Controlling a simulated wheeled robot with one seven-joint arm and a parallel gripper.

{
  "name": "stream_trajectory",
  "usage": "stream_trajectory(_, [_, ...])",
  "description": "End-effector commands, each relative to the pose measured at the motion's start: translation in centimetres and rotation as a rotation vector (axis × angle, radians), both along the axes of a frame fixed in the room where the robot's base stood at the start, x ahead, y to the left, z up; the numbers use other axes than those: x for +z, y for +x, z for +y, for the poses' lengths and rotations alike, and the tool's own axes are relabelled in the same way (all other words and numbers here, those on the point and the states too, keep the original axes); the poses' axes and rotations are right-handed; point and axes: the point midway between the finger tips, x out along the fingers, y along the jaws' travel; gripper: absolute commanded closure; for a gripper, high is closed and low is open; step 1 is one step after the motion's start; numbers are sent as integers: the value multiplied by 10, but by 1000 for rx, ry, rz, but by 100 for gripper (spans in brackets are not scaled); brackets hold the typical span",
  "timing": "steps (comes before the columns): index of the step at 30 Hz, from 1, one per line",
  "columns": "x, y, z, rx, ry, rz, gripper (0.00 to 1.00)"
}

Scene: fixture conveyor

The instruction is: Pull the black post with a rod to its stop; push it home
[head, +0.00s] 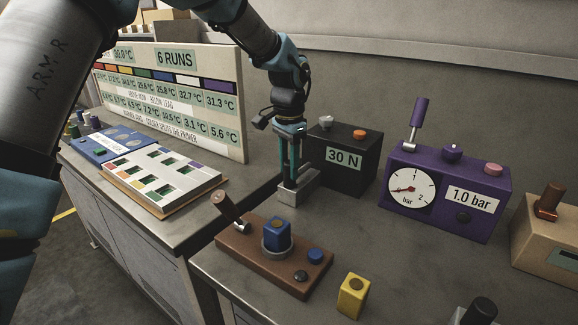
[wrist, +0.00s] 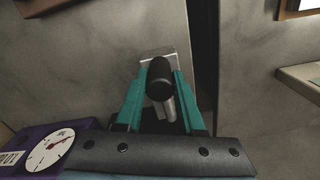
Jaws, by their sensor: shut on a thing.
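The black post (head: 345,165) is a dark box labelled 30 N, standing towards the back of the bench, with a white knob and an orange button on top. My gripper (head: 290,180) is in front of its left side, pointing down, with teal fingers. In the wrist view my gripper (wrist: 158,75) is shut on the black handle (wrist: 159,80) at the end of a silver rod (wrist: 169,107). The rod runs back towards the dark post, partly hidden beneath my gripper. A grey block (head: 300,192) sits low by the fingertips. In the head view the fingers hide the handle.
A purple gauge box (head: 440,220) stands right of the post. A brown base (head: 262,280) with a lever and blue block is in front, near a yellow block (head: 353,296). A gap separates this bench from the left one, which holds a sign board (head: 165,57).

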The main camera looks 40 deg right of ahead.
Motion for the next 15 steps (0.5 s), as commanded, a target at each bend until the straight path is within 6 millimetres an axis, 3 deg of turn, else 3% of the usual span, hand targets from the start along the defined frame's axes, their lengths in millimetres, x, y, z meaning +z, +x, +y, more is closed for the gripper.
stream_trajectory(3, [0,0,0,0,0,0,100])
stream_trajectory(15, [0,0,0,0,0,0,100])
